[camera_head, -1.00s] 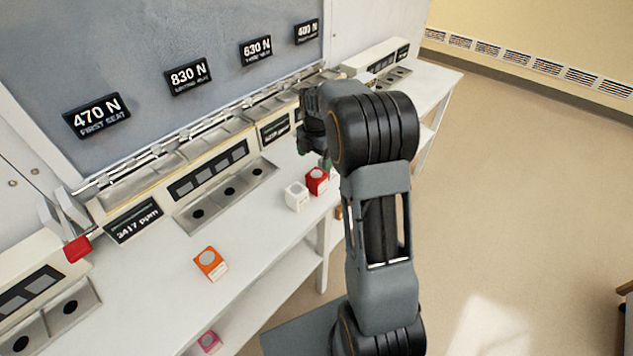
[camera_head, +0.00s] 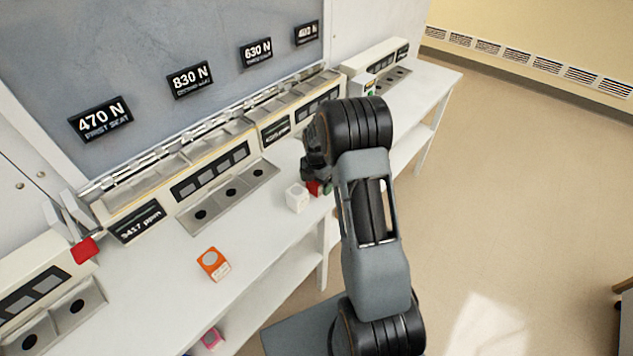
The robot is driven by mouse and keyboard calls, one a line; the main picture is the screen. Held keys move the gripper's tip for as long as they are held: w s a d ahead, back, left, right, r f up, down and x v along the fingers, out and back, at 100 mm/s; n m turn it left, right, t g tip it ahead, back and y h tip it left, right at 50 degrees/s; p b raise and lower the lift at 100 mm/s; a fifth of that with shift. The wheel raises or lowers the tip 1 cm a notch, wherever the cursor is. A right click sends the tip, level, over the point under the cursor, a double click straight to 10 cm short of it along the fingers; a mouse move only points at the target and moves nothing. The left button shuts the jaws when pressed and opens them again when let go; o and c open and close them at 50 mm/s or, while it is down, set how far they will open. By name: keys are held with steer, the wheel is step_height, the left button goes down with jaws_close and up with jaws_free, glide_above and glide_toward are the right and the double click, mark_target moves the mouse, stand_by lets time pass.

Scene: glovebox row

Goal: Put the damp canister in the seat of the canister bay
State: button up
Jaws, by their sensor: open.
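Small box-shaped canisters stand on the white bench: a white one (camera_head: 297,198), a red one (camera_head: 314,188) beside it, and an orange one (camera_head: 211,263) nearer. I cannot tell which is the damp one. My gripper (camera_head: 320,185) is open, low over the bench at the red canister and partly covers it. A small green patch shows at its tip. Whether the jaws stand around the red canister is hidden. A bay (camera_head: 231,193) with a row of seats with dark round holes sits left of the canisters; its seats look empty. I cannot tell which bay is meant.
Another bay (camera_head: 60,316) stands at the near left, with a red piece (camera_head: 85,249) beside it. A pink canister (camera_head: 211,338) is on the lower shelf. A further bay (camera_head: 385,80) stands at the far end. Signs (camera_head: 101,119) hang on the grey panel. The bench around the orange canister is clear.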

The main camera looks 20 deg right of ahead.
steer(key=shift+f, duration=0.1)
steer(key=c, duration=1)
steer(key=shift+c, duration=0.7)
